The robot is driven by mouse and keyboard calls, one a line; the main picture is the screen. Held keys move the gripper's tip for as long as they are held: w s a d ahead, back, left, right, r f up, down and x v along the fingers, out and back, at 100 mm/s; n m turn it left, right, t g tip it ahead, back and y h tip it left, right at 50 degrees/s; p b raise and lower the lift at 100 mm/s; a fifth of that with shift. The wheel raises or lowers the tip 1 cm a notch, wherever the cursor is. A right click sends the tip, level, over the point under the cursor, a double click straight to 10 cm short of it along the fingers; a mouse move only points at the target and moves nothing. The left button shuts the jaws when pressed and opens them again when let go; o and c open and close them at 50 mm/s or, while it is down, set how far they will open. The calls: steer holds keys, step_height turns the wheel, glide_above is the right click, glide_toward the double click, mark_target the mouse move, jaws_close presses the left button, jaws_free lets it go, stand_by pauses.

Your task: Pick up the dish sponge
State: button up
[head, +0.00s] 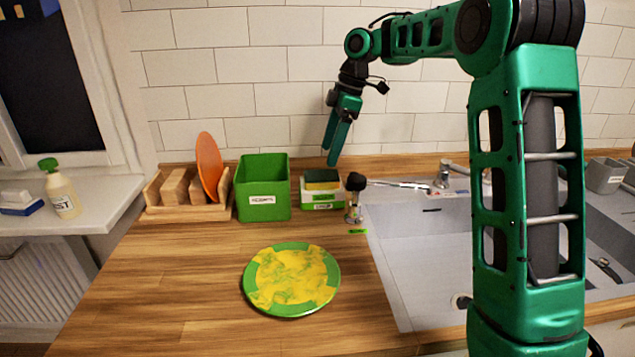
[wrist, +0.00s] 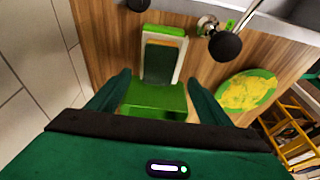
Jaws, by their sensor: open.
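The dish sponge (head: 322,180), dark green over yellow, sits in a small white and green holder (head: 323,203) near the back wall. In the wrist view the sponge (wrist: 161,60) shows inside the pale holder (wrist: 184,62), beyond the fingertips. My gripper (head: 331,152) hangs just above and beside the sponge, fingers pointing down, apart from it. In the wrist view my gripper (wrist: 160,84) has its two fingers spread with nothing held between them.
A green box (head: 263,190) stands left of the holder. A wooden rack (head: 185,195) with an orange plate (head: 209,160) is farther left. A green-yellow plate (head: 291,280) lies in front.

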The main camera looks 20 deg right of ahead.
mark_target(323, 174)
steer(key=x, duration=0.8)
steer(key=shift+w+d+f, duration=0.15)
steer(key=shift+d, duration=0.05)
steer(key=c, duration=1.1)
